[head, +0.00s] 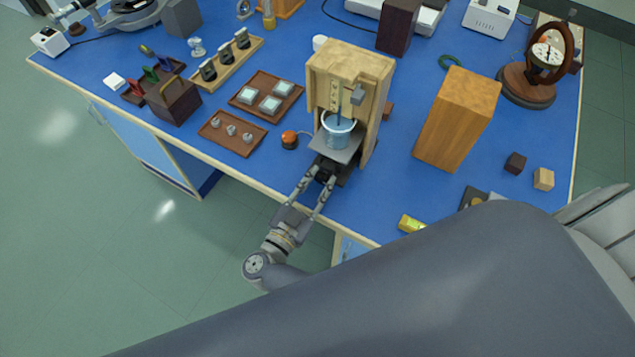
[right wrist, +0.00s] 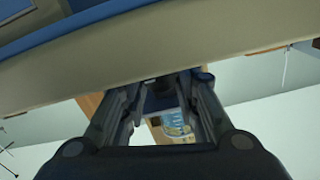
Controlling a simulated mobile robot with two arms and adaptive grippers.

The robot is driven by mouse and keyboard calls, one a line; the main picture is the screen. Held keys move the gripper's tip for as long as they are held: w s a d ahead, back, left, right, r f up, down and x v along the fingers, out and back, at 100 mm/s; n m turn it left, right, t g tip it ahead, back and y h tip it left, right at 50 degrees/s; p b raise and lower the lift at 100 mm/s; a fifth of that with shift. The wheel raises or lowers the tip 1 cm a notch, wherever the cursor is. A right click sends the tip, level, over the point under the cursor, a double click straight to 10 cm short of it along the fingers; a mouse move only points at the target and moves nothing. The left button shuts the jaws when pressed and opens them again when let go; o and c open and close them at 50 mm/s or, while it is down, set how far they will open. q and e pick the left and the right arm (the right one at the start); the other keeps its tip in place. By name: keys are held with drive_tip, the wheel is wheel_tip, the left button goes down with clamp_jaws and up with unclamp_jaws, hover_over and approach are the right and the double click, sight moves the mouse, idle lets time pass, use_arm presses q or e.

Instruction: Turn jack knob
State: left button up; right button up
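A lab jack (head: 346,150) with a grey top plate stands at the table's front edge, in front of a wooden frame (head: 379,70). A beaker of bluish liquid (head: 338,131) stands on the plate. The dark jack knob (head: 325,177) faces the front edge. My right gripper (head: 322,172) reaches in from the front, its two fingers apart on either side of the knob. In the right wrist view the open fingers (right wrist: 162,84) also flank a dark shape, likely the knob; contact cannot be told. My left gripper is not in view.
An orange-topped button (head: 289,139) sits left of the jack. Two brown trays (head: 212,133) with small pieces lie further left. A tall wooden block (head: 457,118) stands to the right, and a yellow cylinder (head: 410,223) lies near the front edge. My grey arm covers the foreground.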

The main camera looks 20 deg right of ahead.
drive_tip(key=o, duration=0.4)
drive_tip(key=shift+w+r+n+p, duration=0.15)
drive_tip(key=shift+n+p, duration=0.4)
drive_tip(key=shift+n, duration=1.45)
drive_tip(key=shift+p, duration=0.3)
